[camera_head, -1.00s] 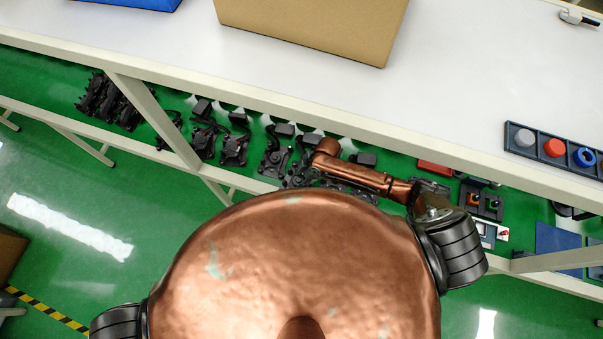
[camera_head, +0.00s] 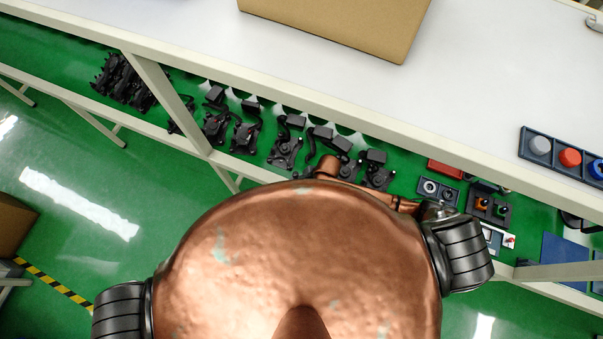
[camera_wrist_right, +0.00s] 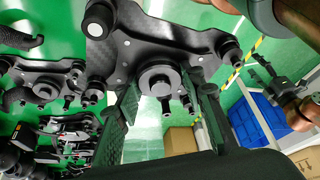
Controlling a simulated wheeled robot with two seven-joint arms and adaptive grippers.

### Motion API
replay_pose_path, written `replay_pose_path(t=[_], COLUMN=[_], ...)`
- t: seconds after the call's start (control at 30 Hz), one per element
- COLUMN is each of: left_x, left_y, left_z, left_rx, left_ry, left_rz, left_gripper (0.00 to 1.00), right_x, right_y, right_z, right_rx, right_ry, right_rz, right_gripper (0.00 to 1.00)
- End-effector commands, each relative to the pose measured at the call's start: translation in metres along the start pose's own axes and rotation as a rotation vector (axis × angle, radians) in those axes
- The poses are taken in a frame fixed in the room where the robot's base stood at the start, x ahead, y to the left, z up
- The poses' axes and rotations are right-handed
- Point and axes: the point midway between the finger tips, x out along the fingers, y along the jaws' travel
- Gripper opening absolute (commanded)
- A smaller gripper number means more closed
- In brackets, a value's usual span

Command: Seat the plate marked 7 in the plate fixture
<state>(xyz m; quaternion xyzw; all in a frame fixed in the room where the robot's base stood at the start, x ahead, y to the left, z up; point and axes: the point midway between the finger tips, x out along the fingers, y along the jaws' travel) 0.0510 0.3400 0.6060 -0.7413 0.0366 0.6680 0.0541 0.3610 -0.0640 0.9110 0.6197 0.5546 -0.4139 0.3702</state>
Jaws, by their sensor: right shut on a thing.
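In the right wrist view, my right gripper (camera_wrist_right: 163,112) has a finger on each side of the round boss of a black, carbon-patterned plate (camera_wrist_right: 120,55) and is shut on it. The plate has several round knobs and pegs. No number can be read on it, so I cannot tell whether it is the plate marked 7. In the head view, my copper body hides the right gripper. I cannot make out the plate fixture with certainty.
Several similar black assemblies (camera_head: 286,150) lie in a row beneath the white tabletop (camera_head: 300,85). A cardboard box (camera_head: 340,20) and a tray of coloured round parts (camera_head: 540,161) are on the tabletop. A blue crate (camera_wrist_right: 255,118) shows in the right wrist view.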

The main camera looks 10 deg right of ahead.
Motion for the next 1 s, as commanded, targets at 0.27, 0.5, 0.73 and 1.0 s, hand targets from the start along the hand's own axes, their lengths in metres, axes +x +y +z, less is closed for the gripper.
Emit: replay_pose_path(t=[0.27, 0.5, 0.73, 1.0], left_x=[0.0, 0.0, 0.0, 0.0], left_y=[0.0, 0.0, 0.0, 0.0], left_z=[0.0, 0.0, 0.0, 0.0], left_rx=[0.0, 0.0, 0.0, 0.0], left_ry=[0.0, 0.0, 0.0, 0.0], left_rz=[0.0, 0.0, 0.0, 0.0], left_gripper=[0.54, 0.54, 0.54, 0.54], right_x=[0.005, 0.008, 0.013, 0.017], right_y=[-0.024, -0.044, -0.064, -0.086], right_z=[-0.012, -0.022, -0.031, -0.042], right_rx=[-0.001, -0.001, -0.001, 0.0], right_ry=[0.001, 0.002, 0.001, 0.002], right_rz=[-0.001, 0.0, -0.001, -0.001], right_gripper=[0.04, 0.04, 0.04, 0.04])
